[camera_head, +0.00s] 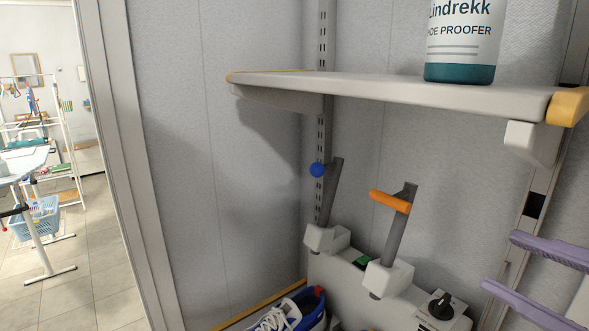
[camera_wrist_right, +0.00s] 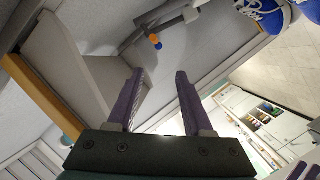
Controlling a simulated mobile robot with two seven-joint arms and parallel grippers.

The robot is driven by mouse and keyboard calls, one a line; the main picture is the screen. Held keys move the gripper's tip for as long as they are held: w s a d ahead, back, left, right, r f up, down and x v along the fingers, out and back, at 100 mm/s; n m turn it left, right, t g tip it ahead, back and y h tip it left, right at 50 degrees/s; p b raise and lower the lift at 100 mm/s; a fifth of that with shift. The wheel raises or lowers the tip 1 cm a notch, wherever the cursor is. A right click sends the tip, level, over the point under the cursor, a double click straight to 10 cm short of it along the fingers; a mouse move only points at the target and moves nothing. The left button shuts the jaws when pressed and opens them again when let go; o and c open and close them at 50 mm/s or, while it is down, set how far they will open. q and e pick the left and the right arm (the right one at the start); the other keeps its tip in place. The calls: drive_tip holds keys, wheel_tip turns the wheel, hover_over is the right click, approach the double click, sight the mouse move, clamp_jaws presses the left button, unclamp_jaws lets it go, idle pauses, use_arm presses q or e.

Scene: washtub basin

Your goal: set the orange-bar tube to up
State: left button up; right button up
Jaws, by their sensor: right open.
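The orange-bar tube (camera_head: 396,236) is a grey post rising from a white block, tilted slightly right at its top. Its orange crossbar (camera_head: 389,201) sits near the upper end. In the right wrist view a small orange spot (camera_wrist_right: 158,46), seemingly this bar, shows beyond the fingers. My right gripper (camera_head: 501,260) has purple fingers, open and empty, entering from the right edge in the head view, apart from the tube and to its right. The fingers also show in the right wrist view (camera_wrist_right: 158,76). My left gripper is not in view.
A second grey tube with a blue ball (camera_head: 317,170) stands left of the orange one. A shelf (camera_head: 400,88) bearing a bottle (camera_head: 461,40) overhangs both. A black knob (camera_head: 441,306) sits at lower right. Blue shoes (camera_head: 289,314) lie below.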

drive_tip(key=s+a+r+m+g+h+p, duration=0.1)
drive_tip(key=s+r+m+g+h+p, duration=0.1)
drive_tip(key=s+r+m+g+p, duration=0.3)
drive_tip(key=s+a+r+m+g+h+p, duration=0.1)
drive_tip(key=s+r+m+g+h+p, duration=0.2)
drive_tip(key=s+p, duration=0.9)
wheel_tip(320, 180, up, 3)
drive_tip(key=m+g+p, duration=0.3)
drive_tip(key=p, duration=0.1)
drive_tip(key=shift+s+g+h, duration=0.2)
drive_tip(key=shift+g+h, duration=0.1)
